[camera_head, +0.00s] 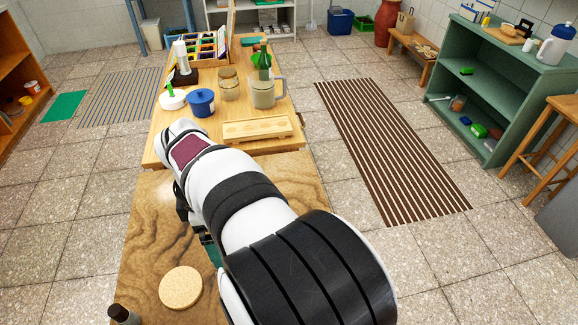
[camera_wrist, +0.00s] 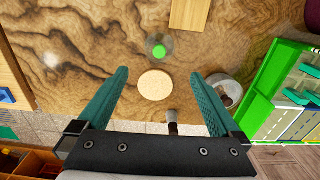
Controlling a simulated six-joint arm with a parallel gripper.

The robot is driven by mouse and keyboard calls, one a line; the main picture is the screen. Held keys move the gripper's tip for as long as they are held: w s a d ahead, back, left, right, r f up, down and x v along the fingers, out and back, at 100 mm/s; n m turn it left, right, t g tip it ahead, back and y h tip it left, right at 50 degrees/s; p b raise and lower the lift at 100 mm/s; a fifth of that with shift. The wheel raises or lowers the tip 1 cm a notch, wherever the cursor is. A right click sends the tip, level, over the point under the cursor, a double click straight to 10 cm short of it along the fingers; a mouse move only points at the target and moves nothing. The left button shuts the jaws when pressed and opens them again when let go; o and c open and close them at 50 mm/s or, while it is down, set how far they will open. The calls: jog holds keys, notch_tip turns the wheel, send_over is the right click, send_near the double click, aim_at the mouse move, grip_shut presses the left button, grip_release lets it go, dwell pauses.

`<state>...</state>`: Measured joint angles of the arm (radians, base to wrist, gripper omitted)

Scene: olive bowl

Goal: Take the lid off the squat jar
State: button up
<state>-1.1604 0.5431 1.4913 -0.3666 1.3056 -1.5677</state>
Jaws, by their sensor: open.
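My gripper (camera_wrist: 158,77) is open and empty, its two teal fingers spread above the near wooden table. Between and beyond the fingertips in the wrist view is a round, clear-looking vessel (camera_wrist: 150,42) with a green round top (camera_wrist: 159,51); my arm hides that spot in the head view. A squat blue jar (camera_head: 201,106) with a lid and knob (camera_head: 201,94) stands on the far table, apart from my gripper. I cannot tell which of these two is the squat jar meant. Nothing is between the fingers.
A round cork mat (camera_head: 180,288) lies on the near table and shows in the wrist view (camera_wrist: 155,85). A dark-capped bottle (camera_head: 123,314), a metal pot (camera_wrist: 223,88), a wooden board (camera_wrist: 190,14) and a green divided box (camera_wrist: 262,88) are around.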

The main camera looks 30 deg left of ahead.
jog(key=f, duration=1.1)
jog(key=shift+w+d+f, duration=0.1)
jog(key=shift+w+f, duration=0.1)
jog(key=shift+f, duration=0.15)
jog(key=c, duration=1.2)
jog(key=shift+r, duration=0.15)
